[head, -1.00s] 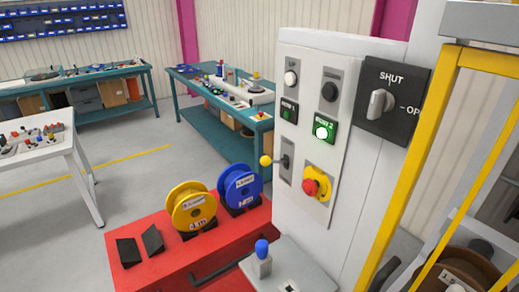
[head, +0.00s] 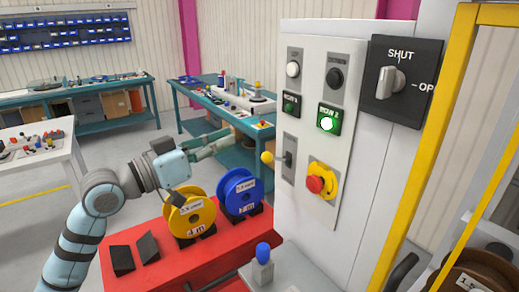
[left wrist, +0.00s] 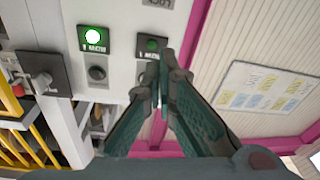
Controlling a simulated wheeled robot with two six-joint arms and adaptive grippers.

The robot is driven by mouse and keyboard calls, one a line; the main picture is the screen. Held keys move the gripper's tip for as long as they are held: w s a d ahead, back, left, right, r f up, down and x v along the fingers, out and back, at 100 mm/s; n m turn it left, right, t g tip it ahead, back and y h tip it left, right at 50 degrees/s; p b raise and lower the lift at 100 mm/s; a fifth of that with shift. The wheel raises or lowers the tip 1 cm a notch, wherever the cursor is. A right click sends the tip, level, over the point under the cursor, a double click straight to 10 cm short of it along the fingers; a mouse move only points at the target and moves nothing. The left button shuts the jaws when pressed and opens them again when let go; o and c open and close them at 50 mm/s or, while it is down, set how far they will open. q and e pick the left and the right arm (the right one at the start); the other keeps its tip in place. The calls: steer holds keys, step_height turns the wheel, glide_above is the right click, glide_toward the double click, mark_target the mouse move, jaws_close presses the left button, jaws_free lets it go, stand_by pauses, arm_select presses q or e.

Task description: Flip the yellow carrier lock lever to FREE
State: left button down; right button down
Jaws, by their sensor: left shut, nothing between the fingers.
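A lever with a yellow ball knob (head: 267,157) sticks out to the left from a dark slotted plate (head: 289,157) on the white control panel. No FREE marking can be read. My left gripper (head: 232,141) is left of the knob in the head view, its fingers pointing right towards the panel. It looks apart from the knob. In the left wrist view, the finger tips (left wrist: 165,68) are together and hold nothing, in front of the panel. The lever cannot be made out there. My right gripper is not in view.
A red emergency button (head: 315,184), a lit green button (head: 328,121) and a SHUT switch (head: 389,83) are near the lever. Yellow (head: 188,213) and blue (head: 238,192) reels stand on a red cabinet (head: 155,270) below my arm. A yellow-framed guard stands at right.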

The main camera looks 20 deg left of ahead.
arm_select(q)
steer(key=shift+w, duration=0.1)
steer(key=shift+w, duration=0.15)
steer(key=p, duration=0.3)
glide_above(276, 159)
steer(key=w+a+v, duration=0.1)
steer(key=v, duration=0.3)
steer(key=shift+f, duration=1.25)
steer(key=shift+s, duration=0.35)
steer(key=shift+d+f+b, duration=0.1)
steer(key=shift+d+b, duration=0.05)
steer(key=shift+b, duration=0.2)
